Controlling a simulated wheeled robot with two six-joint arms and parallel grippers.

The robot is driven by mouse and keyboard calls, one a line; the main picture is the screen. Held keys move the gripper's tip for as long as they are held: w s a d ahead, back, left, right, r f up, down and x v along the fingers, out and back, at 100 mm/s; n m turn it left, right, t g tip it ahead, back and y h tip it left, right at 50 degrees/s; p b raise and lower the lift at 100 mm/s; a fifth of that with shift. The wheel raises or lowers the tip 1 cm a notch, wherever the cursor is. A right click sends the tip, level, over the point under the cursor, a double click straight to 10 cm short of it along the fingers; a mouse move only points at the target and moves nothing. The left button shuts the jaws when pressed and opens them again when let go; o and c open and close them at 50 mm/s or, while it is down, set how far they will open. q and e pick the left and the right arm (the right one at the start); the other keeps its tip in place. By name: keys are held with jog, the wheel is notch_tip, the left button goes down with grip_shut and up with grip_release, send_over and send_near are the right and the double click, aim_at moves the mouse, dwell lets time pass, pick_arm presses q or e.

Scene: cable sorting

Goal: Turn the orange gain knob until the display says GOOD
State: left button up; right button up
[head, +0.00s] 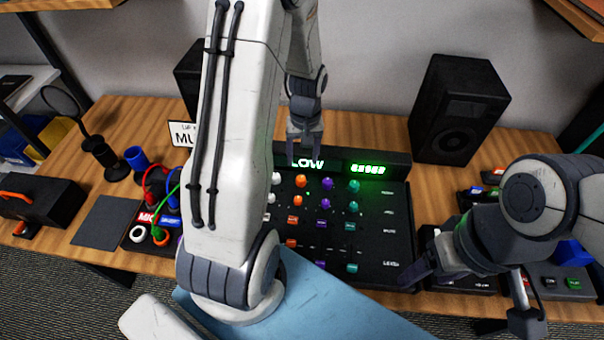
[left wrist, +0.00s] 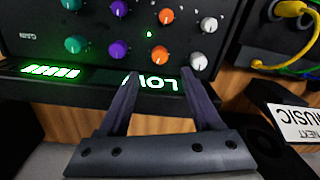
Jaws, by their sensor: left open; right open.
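The orange gain knob (head: 301,181) is in the top knob row of the black mixer console (head: 400,225); in the left wrist view it (left wrist: 160,53) lies just beyond the display, level with the GAIN label. The green-lit display (head: 306,163) reads LOW. My left gripper (head: 304,142) is open and empty above the display's back edge. In the left wrist view its fingers (left wrist: 160,80) straddle the display text, apart from the knob and roughly in line with it. My right gripper (head: 424,268) is over the console's right front corner, open and empty.
Purple (head: 326,184), teal (head: 354,186) and white (head: 276,178) knobs flank the orange one. A second orange knob (head: 297,200) sits in the row below. Speakers (head: 458,110) stand behind. Cables and bins lie left. My left arm hides part of the table.

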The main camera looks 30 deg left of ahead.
aim_at(301, 178)
pick_arm(q)
notch_tip(301, 178, down, 8)
jog(key=shift+s+a+f, duration=0.1)
dwell(0.4)
grip_shut()
